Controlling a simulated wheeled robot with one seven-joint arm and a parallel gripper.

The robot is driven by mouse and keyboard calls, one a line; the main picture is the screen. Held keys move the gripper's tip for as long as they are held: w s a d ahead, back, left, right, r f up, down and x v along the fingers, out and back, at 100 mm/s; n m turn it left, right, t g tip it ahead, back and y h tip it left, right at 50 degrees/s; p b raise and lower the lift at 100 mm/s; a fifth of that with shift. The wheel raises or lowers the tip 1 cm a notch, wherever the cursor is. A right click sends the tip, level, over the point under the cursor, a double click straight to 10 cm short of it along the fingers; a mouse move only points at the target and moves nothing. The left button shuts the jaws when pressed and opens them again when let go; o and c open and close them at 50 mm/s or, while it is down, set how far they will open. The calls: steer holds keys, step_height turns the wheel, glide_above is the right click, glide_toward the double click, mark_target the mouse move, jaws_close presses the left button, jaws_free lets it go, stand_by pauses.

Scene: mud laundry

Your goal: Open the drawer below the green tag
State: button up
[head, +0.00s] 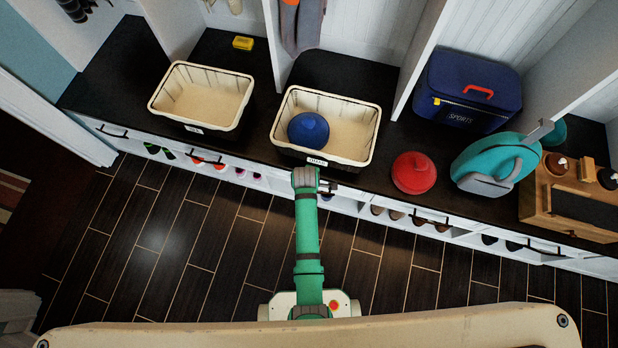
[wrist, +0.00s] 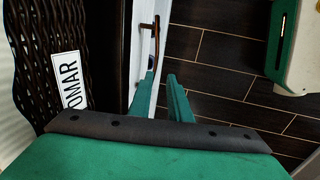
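White drawer fronts with dark bar handles run along the bench's front edge. In the head view I see a handle (head: 111,133) at the left, another (head: 207,159) left of the middle and one (head: 431,218) at the right. No green tag is clearly visible. My gripper (head: 328,188) is at the bench front below the middle basket. In the wrist view its two green fingers (wrist: 161,92) are apart with nothing between them. A handle (wrist: 155,42) on a white front lies just beyond the fingertips, apart from them. My wrist partly hides that front in the head view.
Shoes sit in openings below. Floor in front is clear.

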steer(key=shift+v, duration=1.85)
steer(key=v, duration=1)
steer(key=shift+r, duration=0.35)
steer(key=shift+s, duration=0.1)
